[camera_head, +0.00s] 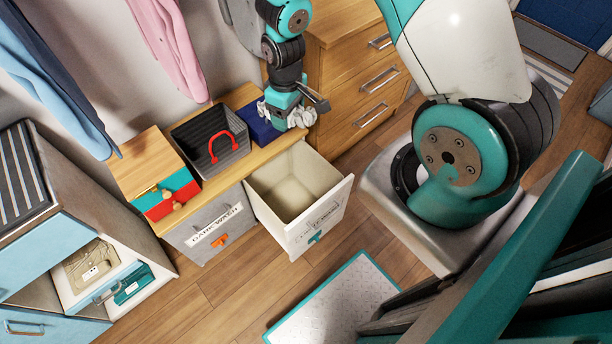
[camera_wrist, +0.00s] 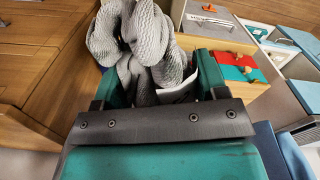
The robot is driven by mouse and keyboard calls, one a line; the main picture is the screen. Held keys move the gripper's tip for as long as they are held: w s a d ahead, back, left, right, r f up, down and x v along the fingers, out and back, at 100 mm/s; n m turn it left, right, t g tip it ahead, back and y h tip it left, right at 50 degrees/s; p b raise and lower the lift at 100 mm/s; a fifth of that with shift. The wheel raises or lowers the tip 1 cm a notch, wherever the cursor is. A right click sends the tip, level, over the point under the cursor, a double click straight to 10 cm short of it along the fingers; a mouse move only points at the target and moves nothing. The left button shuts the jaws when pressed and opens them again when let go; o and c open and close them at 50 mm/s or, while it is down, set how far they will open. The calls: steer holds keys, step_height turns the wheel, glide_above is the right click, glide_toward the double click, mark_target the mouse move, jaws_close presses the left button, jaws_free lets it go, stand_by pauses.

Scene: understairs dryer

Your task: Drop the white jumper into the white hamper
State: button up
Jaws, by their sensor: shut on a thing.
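The white jumper (camera_head: 302,117) is bunched in my gripper (camera_head: 290,108), which is shut on it. In the wrist view the jumper (camera_wrist: 150,40) appears as grey-white knitted folds between the fingers of my gripper (camera_wrist: 155,75). The white hamper (camera_head: 325,215) is pulled out from the wooden unit, with its open top and empty inside visible. My gripper and the jumper are above the wooden top, just behind the hamper's back edge. The exact height of the jumper above the top cannot be told.
A blue box (camera_head: 257,122) is left of my gripper, partly hidden. A dark basket with a red handle (camera_head: 212,140) and a red-and-teal box (camera_head: 166,193) stand further left. The grey dark-wash hamper (camera_head: 210,232) is closed. A wooden drawer chest (camera_head: 350,75) is to the right.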

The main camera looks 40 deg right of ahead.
steer(key=w+d+f+n+b, duration=0.1)
steer(key=d+f+n+b, duration=0.2)
steer(key=f+n+b, duration=0.4)
steer(key=w+d+f+n+b, duration=0.2)
steer(key=f+n+b, duration=0.5)
steer(key=f+b, duration=1.7)
step_height(320, 180, down, 2)
steer(key=shift+d+f, duration=0.25)
steer(key=shift+d, duration=0.45)
step_height(320, 180, down, 6)
steer(key=b, duration=0.6)
steer(key=shift+r, duration=0.1)
steer(key=o, duration=1.1)
steer(key=shift+c, duration=0.2)
steer(key=shift+r, duration=0.15)
step_height(320, 180, up, 17)
steer(key=p, duration=0.5)
steer(key=shift+r+p, duration=0.15)
steer(key=shift+p, duration=0.2)
